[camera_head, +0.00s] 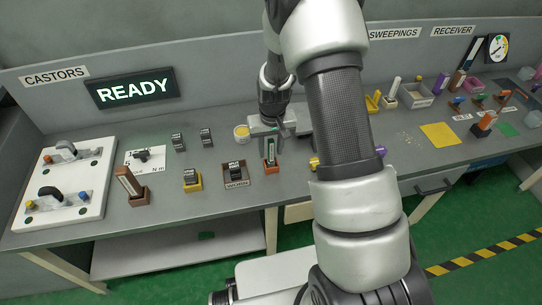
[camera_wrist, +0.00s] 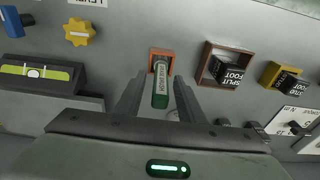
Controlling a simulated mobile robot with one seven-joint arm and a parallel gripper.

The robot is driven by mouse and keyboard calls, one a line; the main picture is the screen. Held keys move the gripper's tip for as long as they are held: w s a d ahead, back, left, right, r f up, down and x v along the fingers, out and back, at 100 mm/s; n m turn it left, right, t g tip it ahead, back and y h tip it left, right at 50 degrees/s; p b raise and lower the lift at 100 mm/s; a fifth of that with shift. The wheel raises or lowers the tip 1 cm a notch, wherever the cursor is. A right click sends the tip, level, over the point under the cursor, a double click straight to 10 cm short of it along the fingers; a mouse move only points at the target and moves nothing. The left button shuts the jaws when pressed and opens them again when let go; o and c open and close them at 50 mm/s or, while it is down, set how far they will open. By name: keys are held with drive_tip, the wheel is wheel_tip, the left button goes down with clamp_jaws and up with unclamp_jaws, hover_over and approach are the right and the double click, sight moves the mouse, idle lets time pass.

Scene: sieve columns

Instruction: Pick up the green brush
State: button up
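A green upright piece (camera_wrist: 160,88) with a white lettered label, likely the green brush, stands in an orange-brown holder (camera_wrist: 161,56). Its bristles, if any, are hidden. In the head view the green piece (camera_head: 270,149) stands in its holder on the grey bench, just below my gripper (camera_head: 268,131). In the wrist view my gripper (camera_wrist: 159,80) is open, with one finger on each side of the green piece. A gap shows on both sides, so it is not gripped.
A brown box with a dark block (camera_wrist: 208,63) stands close beside the holder. A yellow holder (camera_head: 192,181) with a dark block stands left of that. A tall brown piece (camera_head: 128,180) is further left. In the wrist view a yellow-green level (camera_wrist: 35,73) lies on the other side.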

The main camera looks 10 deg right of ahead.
clamp_jaws()
wheel_tip(320, 180, up, 10)
drive_tip(key=shift+r+p, duration=0.1)
drive_tip(key=shift+p, duration=0.9)
